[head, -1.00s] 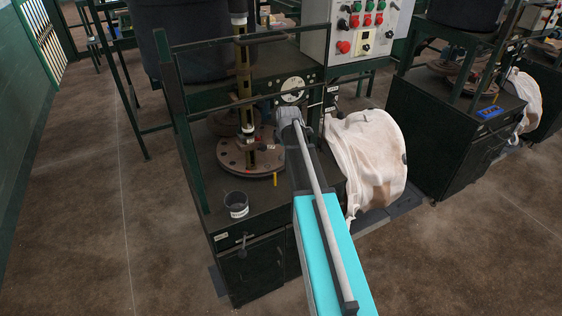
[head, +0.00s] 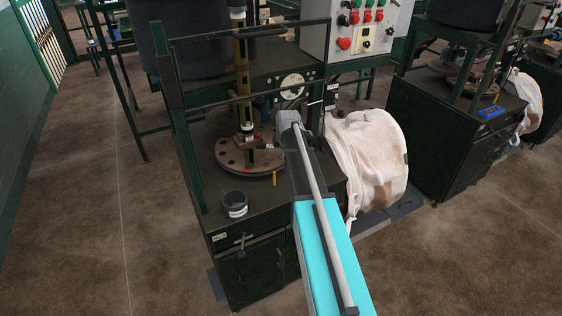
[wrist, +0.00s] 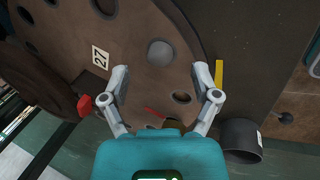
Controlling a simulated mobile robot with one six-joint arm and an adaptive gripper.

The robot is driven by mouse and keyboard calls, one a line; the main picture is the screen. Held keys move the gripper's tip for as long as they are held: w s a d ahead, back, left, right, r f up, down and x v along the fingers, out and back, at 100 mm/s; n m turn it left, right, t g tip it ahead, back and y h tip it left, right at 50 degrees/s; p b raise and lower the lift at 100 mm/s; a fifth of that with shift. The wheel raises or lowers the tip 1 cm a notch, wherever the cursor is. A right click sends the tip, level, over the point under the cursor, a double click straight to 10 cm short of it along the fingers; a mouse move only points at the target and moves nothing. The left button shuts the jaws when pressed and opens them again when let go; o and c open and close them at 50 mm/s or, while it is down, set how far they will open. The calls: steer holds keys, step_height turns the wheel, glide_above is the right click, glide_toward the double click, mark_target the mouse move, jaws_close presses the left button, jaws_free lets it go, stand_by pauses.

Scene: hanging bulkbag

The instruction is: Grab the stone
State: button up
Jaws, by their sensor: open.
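A small grey, rounded thing that looks like the stone (wrist: 160,53) shows on the brown round plate (wrist: 140,25) in the wrist view. It is paler than the dark holes around it. My gripper (wrist: 160,74) is open and empty, with its two fingers spread on either side, just short of the stone in the picture. I cannot tell the height of the fingertips above the plate. In the head view the plate (head: 236,158) sits on the machine bench, and my arm hides the gripper. I cannot make out the stone there.
A dark cup (head: 235,205) and a yellow stick (head: 275,179) are near the plate; the wrist view shows the cup (wrist: 241,136) and stick (wrist: 219,72) at right. A post (head: 243,80) rises over the plate. A white bag (head: 365,160) hangs right of my arm.

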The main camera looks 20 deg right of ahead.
steer(key=shift+b+x, duration=1)
steer(key=shift+x, duration=0.25)
steer(key=c, duration=0.9)
